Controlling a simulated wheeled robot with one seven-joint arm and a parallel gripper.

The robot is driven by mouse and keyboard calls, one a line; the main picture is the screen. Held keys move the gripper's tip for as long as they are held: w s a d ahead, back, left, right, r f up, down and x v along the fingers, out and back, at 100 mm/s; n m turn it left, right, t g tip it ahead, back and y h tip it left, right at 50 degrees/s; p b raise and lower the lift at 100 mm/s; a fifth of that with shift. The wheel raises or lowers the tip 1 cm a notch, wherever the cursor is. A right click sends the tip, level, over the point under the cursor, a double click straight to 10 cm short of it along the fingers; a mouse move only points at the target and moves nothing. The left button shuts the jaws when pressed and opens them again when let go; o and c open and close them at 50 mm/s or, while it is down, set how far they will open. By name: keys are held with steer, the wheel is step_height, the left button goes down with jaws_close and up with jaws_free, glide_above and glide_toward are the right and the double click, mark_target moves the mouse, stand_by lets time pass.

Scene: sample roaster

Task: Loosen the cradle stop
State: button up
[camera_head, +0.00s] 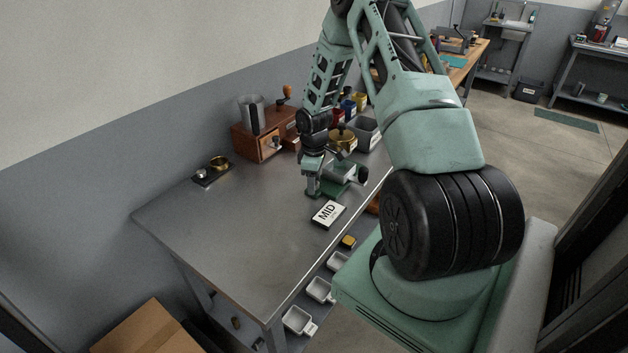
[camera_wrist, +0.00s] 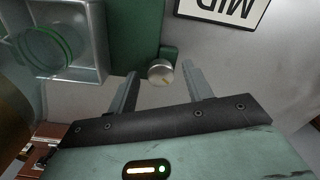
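The green cradle (camera_head: 340,178) stands on the metal bench beside the MID card. In the wrist view its green base (camera_wrist: 133,35) fills the upper middle. A small round silver knob (camera_wrist: 160,72), which looks like the cradle stop, sits at the base's near corner. My gripper (camera_wrist: 160,82) is open, with a finger on each side of the knob in the picture and visible gaps to both. I cannot tell whether the fingertips reach down to the knob's depth. In the head view my gripper (camera_head: 312,190) points down at the cradle's left side and hides the knob.
The MID card (camera_head: 327,213) lies just in front of the cradle. A wooden roaster box (camera_head: 258,142), a brass pot (camera_head: 342,141) and a grey bin (camera_head: 367,134) stand behind. A small dark tray (camera_head: 212,174) is at the left. The bench's front left is clear.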

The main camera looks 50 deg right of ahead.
step_height(320, 180, up, 17)
steer(key=b, duration=0.2)
steer(key=shift+r, duration=0.2)
stand_by(0.6)
